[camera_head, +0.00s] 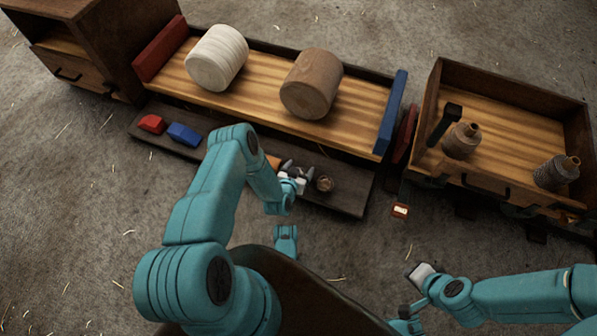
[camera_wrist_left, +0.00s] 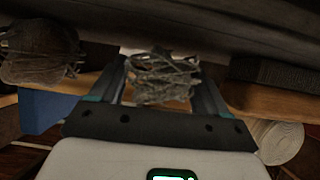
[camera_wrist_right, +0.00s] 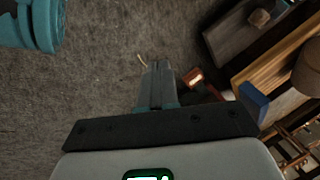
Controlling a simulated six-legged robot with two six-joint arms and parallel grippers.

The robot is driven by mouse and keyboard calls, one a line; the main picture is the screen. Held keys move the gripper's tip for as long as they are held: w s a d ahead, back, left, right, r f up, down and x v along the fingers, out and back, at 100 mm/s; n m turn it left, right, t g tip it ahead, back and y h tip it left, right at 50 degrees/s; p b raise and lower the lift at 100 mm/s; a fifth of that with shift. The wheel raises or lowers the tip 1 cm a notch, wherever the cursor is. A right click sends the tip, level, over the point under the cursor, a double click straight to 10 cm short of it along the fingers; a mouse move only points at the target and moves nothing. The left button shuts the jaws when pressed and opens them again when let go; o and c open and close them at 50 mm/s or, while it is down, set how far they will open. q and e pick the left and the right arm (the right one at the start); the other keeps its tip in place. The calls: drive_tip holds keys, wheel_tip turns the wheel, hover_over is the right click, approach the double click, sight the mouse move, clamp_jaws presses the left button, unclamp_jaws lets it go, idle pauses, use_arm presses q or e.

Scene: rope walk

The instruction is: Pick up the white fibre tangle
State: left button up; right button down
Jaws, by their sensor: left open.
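The white fibre tangle (camera_wrist_left: 165,78) shows in the left wrist view as a pale grey, loose bundle of strands between the two fingers of my left gripper (camera_wrist_left: 160,85). In the head view my left gripper (camera_head: 298,169) is over the dark low shelf in front of the long wagon, its fingers apart, and largely hides the tangle. I cannot tell whether the fingers touch it. My right gripper (camera_head: 415,280) is at the lower right over bare floor. In the right wrist view its fingers (camera_wrist_right: 158,85) are together with nothing between them.
A brown tangle (camera_head: 325,184) lies just right of my left gripper on the shelf (camera_head: 345,200). Red (camera_head: 151,124) and blue (camera_head: 184,134) blocks lie on its left part. The wagon above carries a white drum (camera_head: 217,58) and a brown drum (camera_head: 311,84).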

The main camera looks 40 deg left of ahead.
use_arm(q)
drive_tip(key=shift+c, duration=0.2)
drive_tip(key=c, duration=1)
